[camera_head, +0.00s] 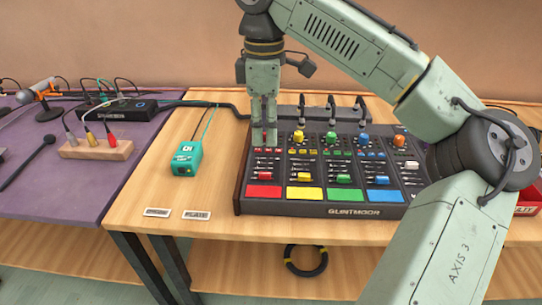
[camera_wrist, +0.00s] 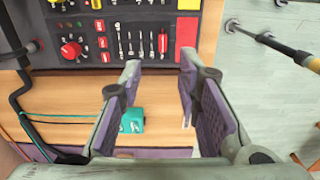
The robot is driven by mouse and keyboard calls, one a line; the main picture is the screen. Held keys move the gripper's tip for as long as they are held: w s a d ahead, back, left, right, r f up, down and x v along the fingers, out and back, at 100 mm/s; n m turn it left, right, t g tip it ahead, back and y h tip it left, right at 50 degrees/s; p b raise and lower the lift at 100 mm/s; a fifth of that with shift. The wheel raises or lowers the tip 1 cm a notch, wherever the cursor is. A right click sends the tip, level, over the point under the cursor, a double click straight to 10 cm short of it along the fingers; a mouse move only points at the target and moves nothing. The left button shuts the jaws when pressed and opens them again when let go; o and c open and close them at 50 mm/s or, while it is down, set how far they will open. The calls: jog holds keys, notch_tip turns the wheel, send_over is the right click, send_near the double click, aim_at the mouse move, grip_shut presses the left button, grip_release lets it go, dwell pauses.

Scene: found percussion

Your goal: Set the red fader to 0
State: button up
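The mixer's (camera_head: 334,211) red fader (camera_head: 265,176) is a red cap in the leftmost channel, just above the red pad (camera_head: 264,191), near the front end of its travel. It also shows in the wrist view (camera_wrist: 162,43), beside the red pad. The scale marks are too small to read. My gripper (camera_head: 264,142) is above the back part of the red channel, behind the fader and apart from it. The wrist view shows my gripper (camera_wrist: 160,64) open, with nothing between its fingers. The red knob (camera_wrist: 71,49) is mostly hidden by my gripper in the head view.
Yellow (camera_head: 305,177), green (camera_head: 343,179) and blue (camera_head: 381,181) faders stand to the right. A teal box (camera_head: 186,158) with a cable lies left of the mixer. Bare wood lies between them. A purple table (camera_head: 50,195) with microphones is further left.

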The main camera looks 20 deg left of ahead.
aim_at(265, 173)
jog(key=f, duration=1)
jog(key=shift+s+f+p, duration=0.15)
jog(key=shift+s+p, duration=0.1)
jog(key=shift+p, duration=0.1)
grip_shut()
dwell(0.3)
